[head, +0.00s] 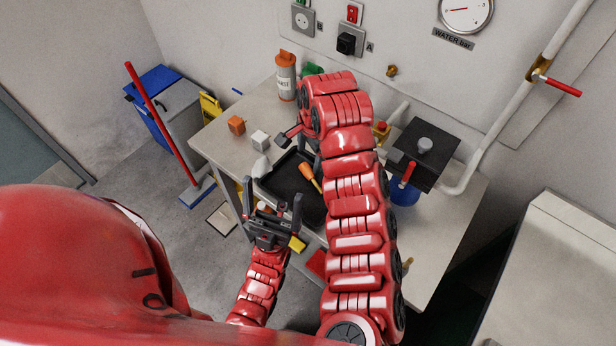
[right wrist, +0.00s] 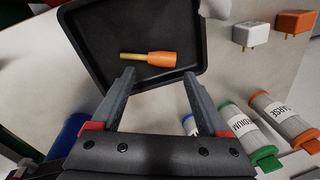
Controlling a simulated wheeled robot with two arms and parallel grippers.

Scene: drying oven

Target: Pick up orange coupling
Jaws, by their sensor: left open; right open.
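An orange piece with a yellow end (head: 308,171), seemingly the orange coupling, lies in a black tray (head: 283,182) on the workbench. In the right wrist view the orange piece (right wrist: 160,59) lies on its side in the tray (right wrist: 180,25), orange end to the right. My right gripper (head: 300,147) is open and above the tray, partly hidden by its own arm. In its wrist view the open fingertips (right wrist: 160,75) frame the space just short of the piece, with nothing between them. My left gripper (head: 272,193) is open and empty near the bench's front edge.
An orange block (head: 237,125) and a white block (head: 260,140) stand left of the tray; both show prongs in the wrist view. Labelled canisters (right wrist: 240,130) stand nearby. A dark plate (head: 428,150) with a red-handled device is on the right.

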